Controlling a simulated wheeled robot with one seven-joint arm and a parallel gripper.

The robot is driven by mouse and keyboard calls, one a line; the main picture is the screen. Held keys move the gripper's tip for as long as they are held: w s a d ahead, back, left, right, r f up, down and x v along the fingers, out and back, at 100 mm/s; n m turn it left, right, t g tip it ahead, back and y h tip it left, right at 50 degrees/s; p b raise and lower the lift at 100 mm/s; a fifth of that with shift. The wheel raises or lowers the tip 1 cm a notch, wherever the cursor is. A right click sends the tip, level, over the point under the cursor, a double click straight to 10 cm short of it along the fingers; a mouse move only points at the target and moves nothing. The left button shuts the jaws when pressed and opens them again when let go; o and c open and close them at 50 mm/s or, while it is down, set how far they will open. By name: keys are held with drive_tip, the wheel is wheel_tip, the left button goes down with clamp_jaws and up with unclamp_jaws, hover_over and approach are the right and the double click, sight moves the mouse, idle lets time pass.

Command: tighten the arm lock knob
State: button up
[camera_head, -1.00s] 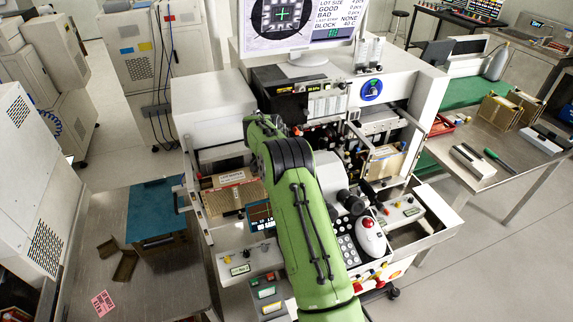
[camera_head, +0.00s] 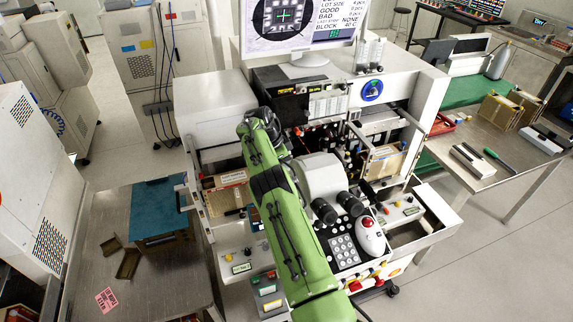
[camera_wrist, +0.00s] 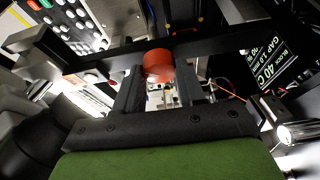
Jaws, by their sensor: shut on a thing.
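The red knob (camera_wrist: 158,64), which I take for the arm lock knob, shows at the middle of the wrist view, in front of a dark bar (camera_wrist: 100,60). My gripper (camera_wrist: 159,77) has its two dark fingers on either side of the knob and is shut on it. The knob's far side and how far it is turned are hidden. In the head view my green arm covers the gripper and the knob, inside the bonding machine (camera_head: 225,100).
The white microscope head (camera_head: 321,174) with dark eyepieces stands close to the right of my arm. A keypad (camera_head: 342,250) and a trackball unit (camera_head: 370,238) lie in front of it. A monitor (camera_head: 298,22) stands on top.

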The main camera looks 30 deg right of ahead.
idle(0.4)
drive_tip(key=o, duration=1.1)
drive_tip(key=shift+c, duration=0.2)
drive_tip(key=shift+r, duration=0.15)
